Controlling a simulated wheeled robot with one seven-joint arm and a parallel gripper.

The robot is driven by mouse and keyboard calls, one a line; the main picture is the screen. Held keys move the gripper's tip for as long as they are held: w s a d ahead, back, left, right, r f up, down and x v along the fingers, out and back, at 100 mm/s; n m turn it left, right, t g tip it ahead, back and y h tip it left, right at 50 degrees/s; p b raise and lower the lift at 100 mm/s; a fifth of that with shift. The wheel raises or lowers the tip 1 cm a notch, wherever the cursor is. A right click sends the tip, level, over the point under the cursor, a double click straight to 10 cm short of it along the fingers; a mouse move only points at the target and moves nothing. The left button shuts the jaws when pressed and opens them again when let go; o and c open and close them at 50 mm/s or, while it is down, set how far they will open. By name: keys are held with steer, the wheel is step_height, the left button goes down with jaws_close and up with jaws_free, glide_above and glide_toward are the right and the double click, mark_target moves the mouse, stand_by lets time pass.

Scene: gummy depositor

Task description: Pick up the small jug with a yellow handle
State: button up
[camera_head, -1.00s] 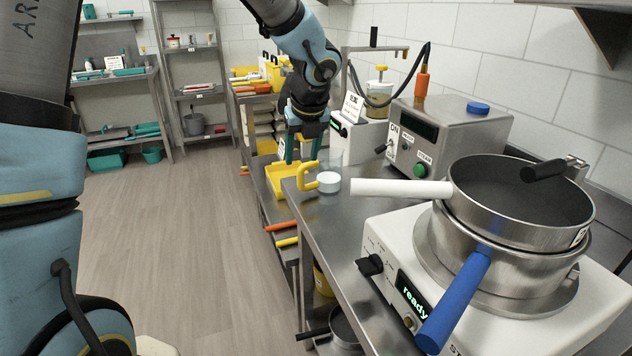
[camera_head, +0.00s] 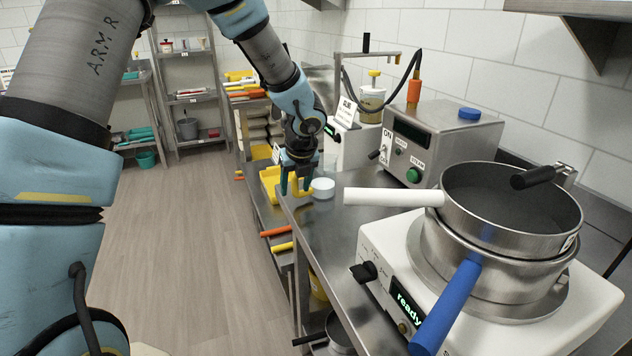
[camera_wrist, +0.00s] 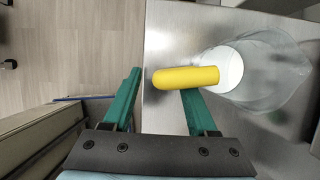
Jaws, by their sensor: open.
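The small clear jug (camera_wrist: 268,75) stands upright on the steel counter, with white at its bottom (camera_head: 323,188). Its yellow handle (camera_wrist: 187,77) points left, toward the counter's edge. My gripper (camera_head: 296,186) is at the handle, with its green fingers pointing down. In the wrist view my gripper (camera_wrist: 162,82) is open. The handle's left end reaches into the gap between the fingers and covers the right fingertip. The left finger is apart from the handle, over the counter's edge. I cannot tell whether the right finger touches the handle.
A hot plate (camera_head: 378,240) bears stacked pans; a white pan handle (camera_head: 385,197) sticks out left toward the jug. A steel control box (camera_head: 440,140) stands behind. A yellow tray (camera_head: 268,185) lies beyond the counter's left edge. The floor at left is clear.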

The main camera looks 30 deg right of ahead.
jaws_close()
stand_by(0.3)
stand_by(1.0)
